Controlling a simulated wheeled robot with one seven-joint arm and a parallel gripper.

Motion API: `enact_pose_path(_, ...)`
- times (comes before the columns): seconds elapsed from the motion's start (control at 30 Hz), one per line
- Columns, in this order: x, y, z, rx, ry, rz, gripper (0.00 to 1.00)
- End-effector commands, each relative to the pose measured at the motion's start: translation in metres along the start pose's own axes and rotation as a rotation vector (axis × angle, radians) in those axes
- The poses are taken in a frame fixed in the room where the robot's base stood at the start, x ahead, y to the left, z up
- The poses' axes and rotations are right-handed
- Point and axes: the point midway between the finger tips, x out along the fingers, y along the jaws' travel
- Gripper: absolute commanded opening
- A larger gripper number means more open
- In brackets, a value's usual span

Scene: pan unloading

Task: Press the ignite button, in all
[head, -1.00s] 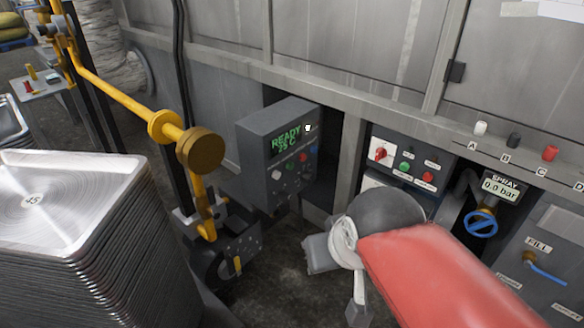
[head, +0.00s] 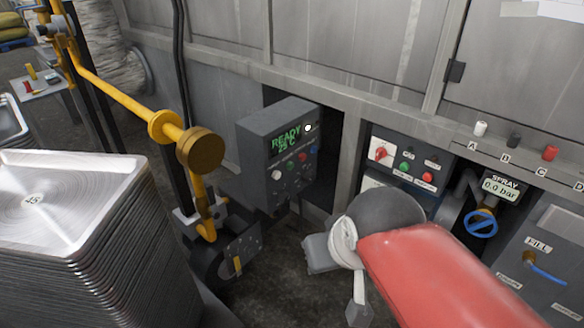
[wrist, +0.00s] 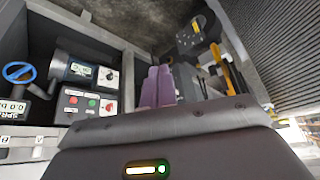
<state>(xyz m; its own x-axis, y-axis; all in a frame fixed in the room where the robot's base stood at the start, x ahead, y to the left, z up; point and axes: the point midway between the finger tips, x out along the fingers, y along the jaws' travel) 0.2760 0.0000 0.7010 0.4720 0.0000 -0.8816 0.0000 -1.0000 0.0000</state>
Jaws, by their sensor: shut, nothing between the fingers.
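Small buttons sit on two control boxes, and their labels are too small to read, so I cannot tell which one is ignite. The grey box with a green "READY" display (head: 278,155) carries several coloured buttons and knobs. To its right, a recessed panel (head: 404,160) has a red switch, a green button (head: 405,166) and a red button (head: 428,177). That panel shows upside down in the wrist view (wrist: 88,103). My gripper (wrist: 159,72) has its two fingers together and empty, apart from both boxes. In the head view my arm hides part of the area below the panel.
A stack of metal trays (head: 62,205) stands at the left. A yellow pipe (head: 115,92) with a round end is left of the READY box. A blue valve wheel (head: 481,223) and the spray display (head: 500,187) are at the right. Dark floor lies open between.

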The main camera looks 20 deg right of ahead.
Motion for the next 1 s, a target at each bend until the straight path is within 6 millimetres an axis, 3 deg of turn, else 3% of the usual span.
enact_pose_path(0.33, 0.001, 0.0, -0.001, 0.007, -0.001, -0.002, 0.0)
enact_pose_path(0.47, 0.009, -0.004, -0.012, 0.071, -0.011, -0.024, 0.0)
enact_pose_path(0.57, 0.024, -0.008, -0.03, 0.182, -0.023, -0.06, 0.0)
enact_pose_path(0.77, 0.069, -0.009, -0.085, 0.513, -0.047, -0.16, 0.0)
enact_pose_path(1.0, 0.14, 0.016, -0.149, 0.961, -0.063, -0.271, 0.0)
